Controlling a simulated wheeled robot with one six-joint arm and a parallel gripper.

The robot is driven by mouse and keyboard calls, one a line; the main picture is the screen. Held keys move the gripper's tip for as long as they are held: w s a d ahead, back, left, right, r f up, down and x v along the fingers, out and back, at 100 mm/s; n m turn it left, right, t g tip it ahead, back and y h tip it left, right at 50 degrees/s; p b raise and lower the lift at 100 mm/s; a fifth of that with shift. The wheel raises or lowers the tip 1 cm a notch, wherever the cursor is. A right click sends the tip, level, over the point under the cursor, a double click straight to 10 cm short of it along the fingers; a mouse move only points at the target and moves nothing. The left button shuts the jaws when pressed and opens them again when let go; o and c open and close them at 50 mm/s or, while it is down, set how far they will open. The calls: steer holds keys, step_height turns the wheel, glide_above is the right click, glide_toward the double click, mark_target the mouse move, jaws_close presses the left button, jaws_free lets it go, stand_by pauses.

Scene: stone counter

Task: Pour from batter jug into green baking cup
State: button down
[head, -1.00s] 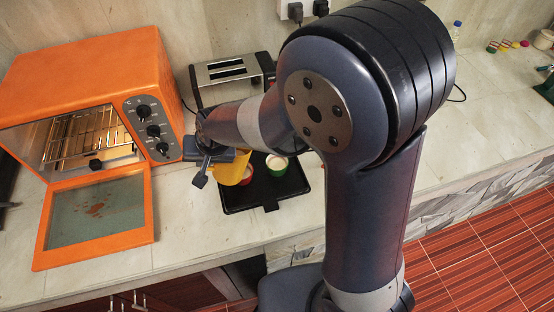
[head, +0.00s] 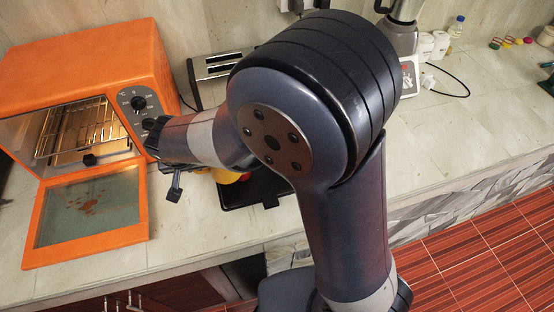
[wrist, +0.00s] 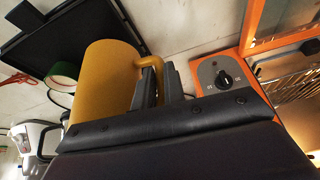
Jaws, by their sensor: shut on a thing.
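The yellow batter jug (wrist: 104,82) fills the middle left of the wrist view. My gripper (wrist: 160,75) is shut on the handle of the jug. In the head view only a small part of the jug (head: 226,176) shows under my arm. The green baking cup (wrist: 63,72) shows partly in the wrist view, beside the jug at its left; my arm hides it in the head view. I cannot tell how far the jug is tilted or whether anything flows from it.
A black tray (head: 263,191) lies on the stone counter, partly under my arm. A bit of red (head: 245,177) shows beside the jug. The orange oven (head: 85,65) stands open at the left, its door (head: 92,208) lowered. A toaster (head: 222,66) stands behind.

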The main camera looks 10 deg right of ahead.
steer(key=shift+a+f, duration=0.1)
steer(key=shift+a, duration=0.1)
step_height(320, 180, up, 5)
steer(key=shift+f+p, duration=0.1)
steer(key=shift+p, duration=1.05)
steer(key=shift+s, duration=0.1)
stand_by(0.5)
